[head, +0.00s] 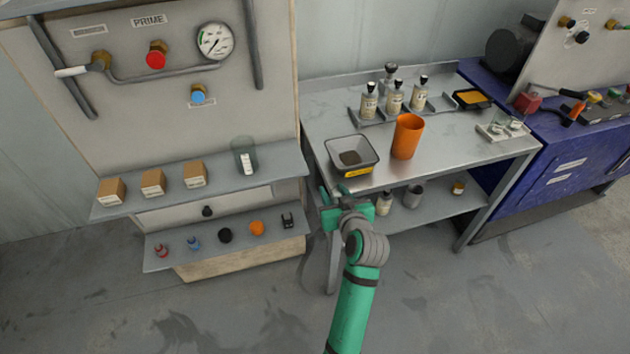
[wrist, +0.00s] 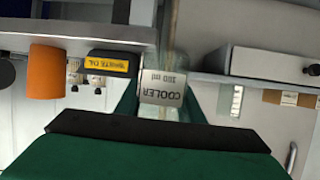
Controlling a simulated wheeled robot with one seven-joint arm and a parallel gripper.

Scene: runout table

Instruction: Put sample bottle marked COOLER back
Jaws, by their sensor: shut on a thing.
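The sample bottle marked COOLER (wrist: 162,88) shows in the wrist view with its white label toward the camera. My gripper (wrist: 160,98) is shut on it, one finger on each side. In the head view my gripper (head: 347,198) is just off the front edge of the steel table (head: 455,150), below the grey bin, and hides most of the bottle. Several similar bottles (head: 394,98) stand at the back of the table by a low metal rack (head: 357,118).
A grey bin with a yellow label (head: 335,148) sits at the table's front left corner, close above my gripper. An orange cup (head: 407,138) stands beside it. The lower shelf (head: 435,204) holds a bottle, a grey cup and a small jar. The panel shelves (head: 270,168) are left.

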